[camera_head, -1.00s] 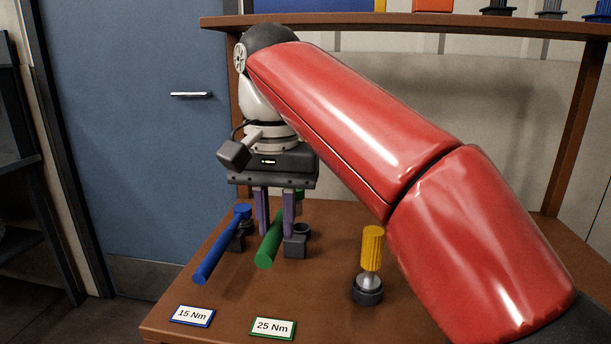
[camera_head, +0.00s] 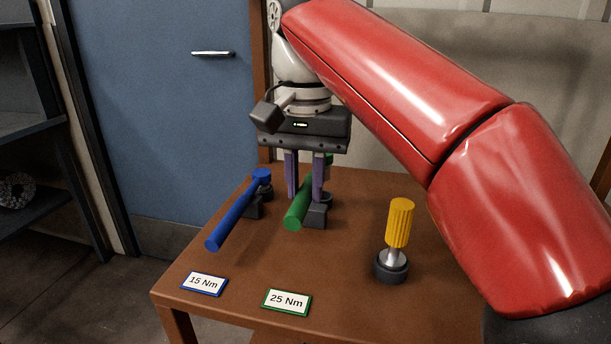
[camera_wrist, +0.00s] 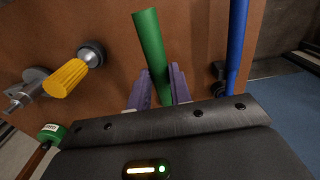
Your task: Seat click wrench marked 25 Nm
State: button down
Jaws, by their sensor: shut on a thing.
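The green wrench (camera_head: 299,206), in line with the 25 Nm card (camera_head: 287,301), is between the purple fingers of my gripper (camera_head: 305,188). The gripper is shut on its handle. In the wrist view, the green handle (camera_wrist: 150,45) runs up from between my fingers (camera_wrist: 160,92). A dark block (camera_head: 316,216) stands close to the right of the handle's near end. I cannot tell whether the wrench touches it. The fingers partly hide the wrench's far end.
The blue wrench (camera_head: 237,212) lies to the left, by another dark block (camera_head: 252,208) and behind the 15 Nm card (camera_head: 204,284). A yellow-handled tool (camera_head: 400,222) stands upright in a dark round holder (camera_head: 391,269) to the right. The front middle of the brown table (camera_head: 345,270) is clear.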

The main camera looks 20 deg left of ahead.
notch_tip(320, 180, down, 3)
jog(key=shift+r+b, duration=0.2)
jog(key=shift+b, duration=0.45)
jog(key=shift+r+p, duration=0.1)
jog(key=shift+p, duration=0.65)
jog(key=shift+f, duration=0.25)
jog(key=shift+f+b, duration=0.85)
jog(key=shift+f, duration=0.5)
jog(key=c, duration=1.2)
grip_release()
